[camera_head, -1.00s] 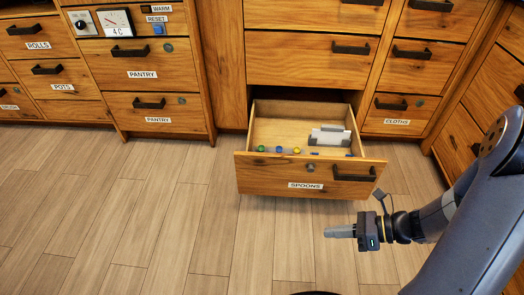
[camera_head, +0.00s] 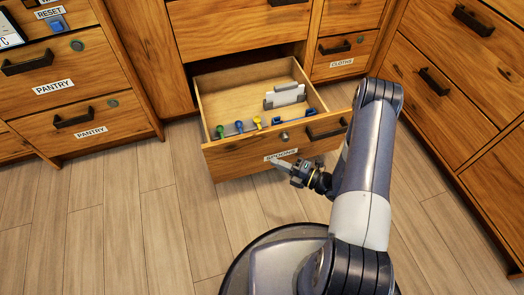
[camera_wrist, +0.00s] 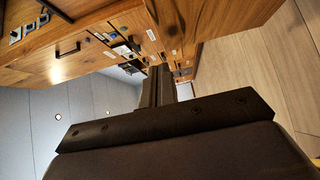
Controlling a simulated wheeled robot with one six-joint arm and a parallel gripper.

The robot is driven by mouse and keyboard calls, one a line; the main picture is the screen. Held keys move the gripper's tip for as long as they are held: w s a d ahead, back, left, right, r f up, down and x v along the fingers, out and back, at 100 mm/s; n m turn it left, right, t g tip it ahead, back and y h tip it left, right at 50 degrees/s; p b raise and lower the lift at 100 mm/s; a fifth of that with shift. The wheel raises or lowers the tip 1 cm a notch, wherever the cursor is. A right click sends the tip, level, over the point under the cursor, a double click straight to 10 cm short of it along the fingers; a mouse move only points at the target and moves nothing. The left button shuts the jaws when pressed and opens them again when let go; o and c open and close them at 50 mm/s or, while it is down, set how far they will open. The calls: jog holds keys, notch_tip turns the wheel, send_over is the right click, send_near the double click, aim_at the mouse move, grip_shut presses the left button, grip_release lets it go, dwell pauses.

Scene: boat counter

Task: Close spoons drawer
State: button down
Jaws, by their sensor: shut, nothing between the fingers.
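The spoons drawer (camera_head: 232,161) is pulled out of the lower cabinet, with its wooden front facing me. Its dark handle (camera_head: 327,130) is on the right of the front, and a white SPOONS label (camera_head: 281,155) is near the middle. Inside are a grey-white block (camera_head: 285,96) and several small coloured items along the front edge. My gripper (camera_head: 278,163) is shut and empty, close to the lower part of the drawer front, just under the label. I cannot tell whether it touches the wood. Its shut fingers also show in the wrist view (camera_wrist: 166,88).
Closed pantry drawers (camera_head: 75,120) are on the left. More wooden drawers (camera_head: 440,85) stand along the right, close to my arm. The plank floor (camera_head: 130,215) on the left is clear.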

jog(key=b, duration=0.2)
send_near(241, 139)
jog(key=s+a, duration=0.1)
jog(key=a, duration=0.4)
jog(key=shift+w+a+b, duration=0.2)
jog(key=shift+w+b, duration=0.65)
jog(key=shift+w, duration=1)
jog(key=shift+w, duration=0.1)
